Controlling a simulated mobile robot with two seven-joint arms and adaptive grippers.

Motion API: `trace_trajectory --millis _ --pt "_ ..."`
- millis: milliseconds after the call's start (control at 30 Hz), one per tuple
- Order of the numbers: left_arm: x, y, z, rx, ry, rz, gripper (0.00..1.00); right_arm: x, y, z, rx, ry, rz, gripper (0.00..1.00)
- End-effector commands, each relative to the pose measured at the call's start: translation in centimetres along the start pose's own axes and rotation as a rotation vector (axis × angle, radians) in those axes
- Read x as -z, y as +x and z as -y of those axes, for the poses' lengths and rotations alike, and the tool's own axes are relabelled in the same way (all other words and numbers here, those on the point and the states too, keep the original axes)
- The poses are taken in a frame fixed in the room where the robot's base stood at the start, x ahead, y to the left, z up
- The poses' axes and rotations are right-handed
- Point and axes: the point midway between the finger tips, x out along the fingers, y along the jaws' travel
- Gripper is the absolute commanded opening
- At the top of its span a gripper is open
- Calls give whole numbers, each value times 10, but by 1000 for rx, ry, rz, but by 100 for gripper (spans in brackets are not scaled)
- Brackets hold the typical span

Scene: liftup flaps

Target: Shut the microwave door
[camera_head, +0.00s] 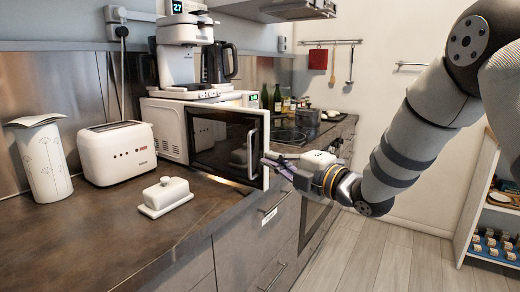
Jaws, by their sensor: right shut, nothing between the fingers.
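The white microwave (166,128) stands on the counter under the coffee machine. Its door (218,140) has a dark window, a white frame and an upright handle (251,152) near its right edge. The door appears partly open, with its free edge out over the counter's front edge. A green-lit display (253,99) shows above and behind it. My right gripper (268,162) is shut and empty, its fingertips at the door's free edge beside the handle. I cannot tell whether they touch it. My left gripper is not in view.
A white toaster (117,152), a butter dish (165,196) and a patterned paper-roll-like container (42,160) stand on the near counter (110,238). A coffee machine (184,50) sits on the microwave. Bottles (277,98) stand behind. The floor (385,255) at right is clear.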

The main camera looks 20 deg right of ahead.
Motion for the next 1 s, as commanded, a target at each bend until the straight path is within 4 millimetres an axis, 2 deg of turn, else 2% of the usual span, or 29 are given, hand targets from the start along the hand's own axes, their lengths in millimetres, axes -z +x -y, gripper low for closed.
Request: trace_trajectory --millis 67,367,433,600,1000 --pt "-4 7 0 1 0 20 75 0 19 8 8 3 -2 0" --pt "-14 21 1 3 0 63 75 0 84 9 9 6 0 0" --pt "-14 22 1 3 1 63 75 -16 84 7 6 8 4 0" --pt "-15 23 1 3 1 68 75 -34 88 5 6 8 2 0" --pt "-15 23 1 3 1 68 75 -38 89 4 6 7 1 0"
